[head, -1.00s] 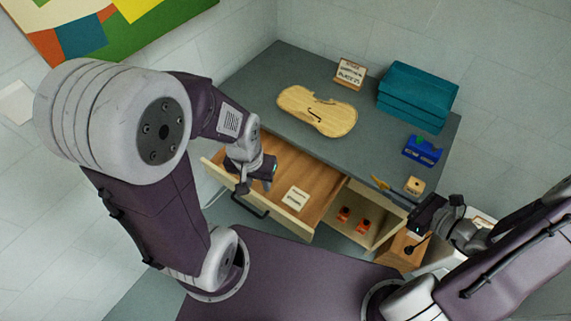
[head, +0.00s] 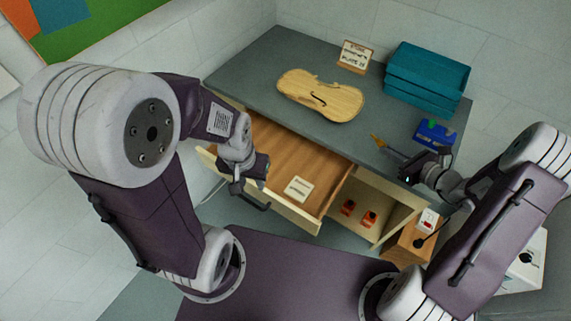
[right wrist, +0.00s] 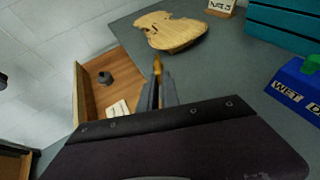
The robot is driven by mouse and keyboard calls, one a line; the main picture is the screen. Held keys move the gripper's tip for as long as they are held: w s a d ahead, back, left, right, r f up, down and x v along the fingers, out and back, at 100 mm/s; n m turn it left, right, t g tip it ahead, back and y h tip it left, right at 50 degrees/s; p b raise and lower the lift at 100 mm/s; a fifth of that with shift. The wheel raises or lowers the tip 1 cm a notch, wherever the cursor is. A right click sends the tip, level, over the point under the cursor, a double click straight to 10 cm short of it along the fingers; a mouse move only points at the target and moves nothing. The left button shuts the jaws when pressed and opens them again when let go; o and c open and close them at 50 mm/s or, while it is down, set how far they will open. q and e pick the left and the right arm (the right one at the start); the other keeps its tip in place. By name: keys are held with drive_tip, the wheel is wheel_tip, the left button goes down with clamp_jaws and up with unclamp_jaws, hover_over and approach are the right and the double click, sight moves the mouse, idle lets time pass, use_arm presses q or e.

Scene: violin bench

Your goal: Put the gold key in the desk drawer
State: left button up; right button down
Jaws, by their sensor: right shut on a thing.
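A small gold tapered piece, which I take for the gold key (head: 377,140), sticks out from the tips of my right gripper (head: 392,152). In the right wrist view the gold key (right wrist: 157,66) sits between the shut fingers, above the desk top; its fine shape is too small to tell. The desk drawer (head: 275,160) is pulled open, to the left of my right gripper. My left gripper (head: 236,187) is at the drawer's front, by its dark handle (head: 256,203); whether its fingers are open or shut on the handle is unclear.
A light card (head: 298,188) lies in the drawer; the right wrist view also shows a dark round object (right wrist: 105,77) there. A violin plate (head: 320,95), sign (head: 354,56), teal boxes (head: 428,78) and blue holder (head: 435,132) stand on the desk. An open shelf (head: 375,195) holds orange items.

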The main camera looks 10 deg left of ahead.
drive_tip(key=w+a+f+n+g+y+b, duration=0.1)
drive_tip(key=w+a+f+b, duration=0.1)
drive_tip(key=a+f+b, duration=0.25)
drive_tip(key=w+a+f+n+g+y+b, duration=0.1)
drive_tip(key=w+a+f+b, duration=0.2)
drive_tip(key=a+b, duration=0.25)
drive_tip(key=s+a+f+n+g+b, duration=0.1)
drive_tip(key=s+a+f+b, duration=0.1)
drive_tip(key=a, duration=0.5)
drive_tip(key=s+a+f+n+g+b, duration=0.1)
drive_tip(key=s+a+f+b, duration=0.2)
drive_tip(key=a, duration=0.4)
drive_tip(key=s+a+f+b, duration=0.2)
drive_tip(key=s+a+f, duration=0.1)
drive_tip(key=a+f, duration=0.2)
drive_tip(key=shift+s+a+f+n+g+y+b, duration=0.1)
drive_tip(key=shift+s+a+n+g+y+b, duration=0.1)
drive_tip(key=shift+a, duration=0.35)
drive_tip(key=shift+s+a+f+n+g+y+b, duration=0.1)
drive_tip(key=shift+s+a+n+g+y, duration=0.1)
drive_tip(key=shift+a, duration=0.35)
wheel_tip(320, 180, down, 4)
drive_tip(key=shift+f+b, duration=0.1)
drive_tip(key=shift+b, duration=0.5)
drive_tip(key=shift+f+b, duration=0.5)
drive_tip(key=shift+b, duration=0.1)
